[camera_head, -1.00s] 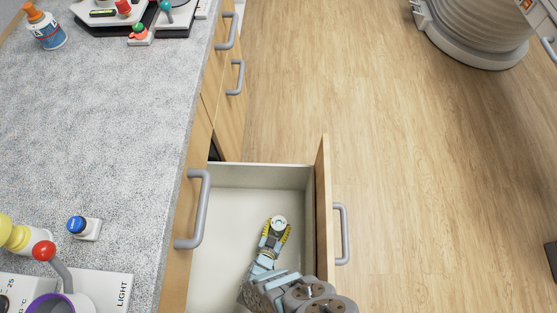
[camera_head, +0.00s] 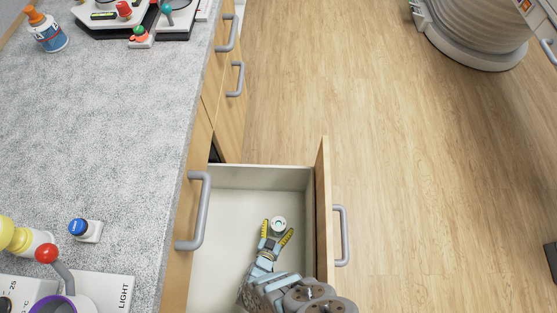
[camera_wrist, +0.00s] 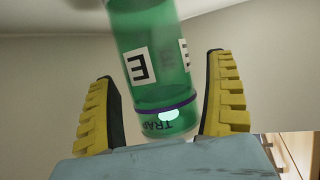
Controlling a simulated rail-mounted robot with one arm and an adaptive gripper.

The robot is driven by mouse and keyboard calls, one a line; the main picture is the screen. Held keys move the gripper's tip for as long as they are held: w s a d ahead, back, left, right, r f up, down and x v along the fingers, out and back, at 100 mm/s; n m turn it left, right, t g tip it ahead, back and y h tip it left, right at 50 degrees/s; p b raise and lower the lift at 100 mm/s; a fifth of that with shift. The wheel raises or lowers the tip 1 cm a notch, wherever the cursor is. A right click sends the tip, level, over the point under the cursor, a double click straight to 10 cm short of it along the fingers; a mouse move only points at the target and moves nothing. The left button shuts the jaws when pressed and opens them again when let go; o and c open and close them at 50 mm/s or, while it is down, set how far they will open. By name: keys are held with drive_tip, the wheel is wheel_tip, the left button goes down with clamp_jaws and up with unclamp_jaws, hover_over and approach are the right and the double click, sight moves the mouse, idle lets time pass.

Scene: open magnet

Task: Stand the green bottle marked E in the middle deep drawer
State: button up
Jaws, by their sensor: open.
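The green bottle marked E (camera_wrist: 160,75) stands between and just ahead of my open fingers in the wrist view, with gaps at both sides. In the head view only its pale round top (camera_head: 279,223) shows, inside the open deep drawer (camera_head: 262,178). My gripper (camera_head: 277,236) is down in the drawer, with its yellow-padded fingers spread beside the bottle. The wrist view also shows both fingers (camera_wrist: 164,105) apart. The bottle's base is hard to make out.
The drawer front with its grey handle (camera_head: 342,235) stands to the right of my gripper, and the counter (camera_head: 110,140) lies to the left. A blue-capped item (camera_head: 85,229) and an orange-topped bottle (camera_head: 48,30) stand on the counter. The drawer floor around the bottle looks clear.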

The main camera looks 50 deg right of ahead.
sight(276, 233)
drive_tip(key=p+v, duration=0.1)
drive_tip(key=v, duration=0.2)
drive_tip(key=shift+a+r, duration=0.1)
drive_tip(key=shift+a, duration=0.15)
drive_tip(key=shift+d, duration=0.1)
